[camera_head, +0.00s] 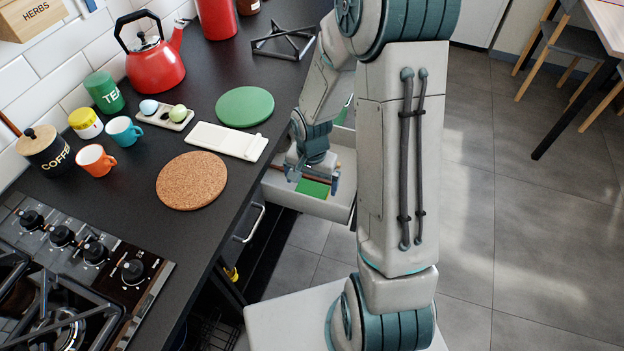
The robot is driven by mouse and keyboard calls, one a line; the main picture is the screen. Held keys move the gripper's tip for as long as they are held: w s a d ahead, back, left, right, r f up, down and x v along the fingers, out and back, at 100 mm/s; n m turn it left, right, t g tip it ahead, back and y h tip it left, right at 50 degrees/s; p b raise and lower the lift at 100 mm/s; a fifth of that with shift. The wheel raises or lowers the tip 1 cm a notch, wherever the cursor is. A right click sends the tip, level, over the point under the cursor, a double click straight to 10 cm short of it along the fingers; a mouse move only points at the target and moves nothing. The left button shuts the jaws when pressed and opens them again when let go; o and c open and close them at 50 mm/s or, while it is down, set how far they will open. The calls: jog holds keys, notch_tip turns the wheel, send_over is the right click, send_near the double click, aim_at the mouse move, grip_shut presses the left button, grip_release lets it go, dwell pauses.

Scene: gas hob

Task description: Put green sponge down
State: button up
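The green sponge (313,188) shows as a flat green patch in the open drawer area, just under my gripper. My gripper (313,179) points down into the white drawer (335,209). Its two fingers are spread wide, one on each side of the sponge, with small gaps seeming to show between them and it. The gripper body hides part of the sponge. Whether the sponge rests on the drawer floor is hard to tell.
The dark counter (233,165) beside the drawer holds a cork mat (191,181), a white tray (228,141), a green disc (244,106), cups, canisters and a red kettle (155,65). A gas hob (60,270) is at lower left.

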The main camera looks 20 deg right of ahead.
aim_at(312, 191)
jog(key=shift+r+p, duration=0.45)
notch_tip(312, 191, up, 12)
jog(key=p, duration=0.2)
jog(key=s+r+n+t, duration=0.2)
jog(key=s+r+n, duration=0.5)
jog(key=s+r, duration=0.4)
jog(key=s, duration=0.2)
jog(key=shift+s+r, duration=0.3)
jog(key=shift+s, duration=0.1)
jog(key=shift+r, duration=0.1)
notch_tip(312, 191, up, 6)
jog(key=p, duration=0.6)
jog(key=shift+t, duration=0.4)
